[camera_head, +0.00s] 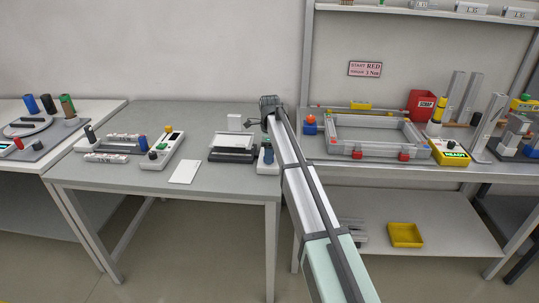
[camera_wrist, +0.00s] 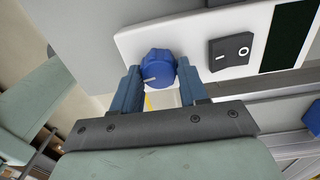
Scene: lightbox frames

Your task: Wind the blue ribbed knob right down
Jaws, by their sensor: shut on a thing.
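The blue ribbed knob (camera_wrist: 158,66) sits on a white panel (camera_wrist: 205,28) in the wrist view. A pale pointer line on its face runs towards the left finger. My gripper (camera_wrist: 159,78) has one blue-grey finger on each side of the knob and is shut on it. The knob's underside and the far finger contacts are hidden. In the head view my arm reaches up from the lower right to the right end of the grey table, where a small white box (camera_head: 267,168) stands. Details of the grip are too small to tell there.
A black rocker switch (camera_wrist: 231,50) and a dark window (camera_wrist: 289,34) lie right of the knob. On the table (camera_head: 228,189) are a black-and-white tray (camera_head: 233,148), a white card (camera_head: 186,172) and a white control box (camera_head: 161,151). A bench with a clear-walled frame (camera_head: 375,134) stands at right.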

